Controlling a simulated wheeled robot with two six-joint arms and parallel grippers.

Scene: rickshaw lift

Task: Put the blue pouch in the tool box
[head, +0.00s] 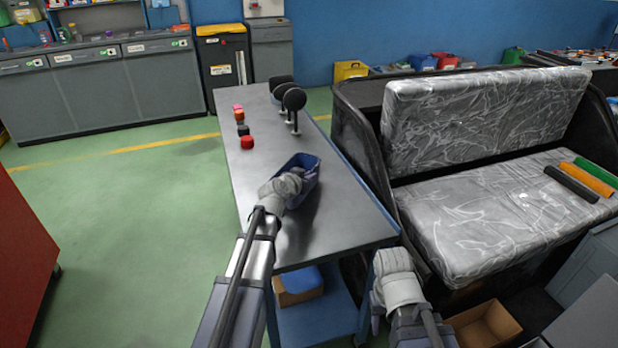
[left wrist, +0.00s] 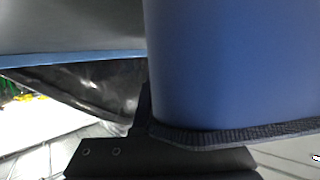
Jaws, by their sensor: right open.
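The blue pouch (head: 311,180) is at the middle of the grey workbench; I cannot tell whether it rests on the top. My left gripper (head: 287,184) is at its near left side, with its fingertips largely hidden. In the left wrist view the pouch (left wrist: 225,65) fills the upper middle, its dark trimmed edge beside a dark finger of mine. I cannot tell whether the jaws are shut on it. My right gripper (head: 393,270) is open and empty, right of the bench's near end. I cannot pick out the tool box with certainty.
The workbench (head: 345,217) bears red and dark knobs (head: 247,142) and round black pads on stands (head: 293,99). A plastic-wrapped seat (head: 480,205) stands to the right. A cardboard box (head: 485,328) and grey box (head: 590,320) are at lower right. Green floor (head: 110,200) is clear at left.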

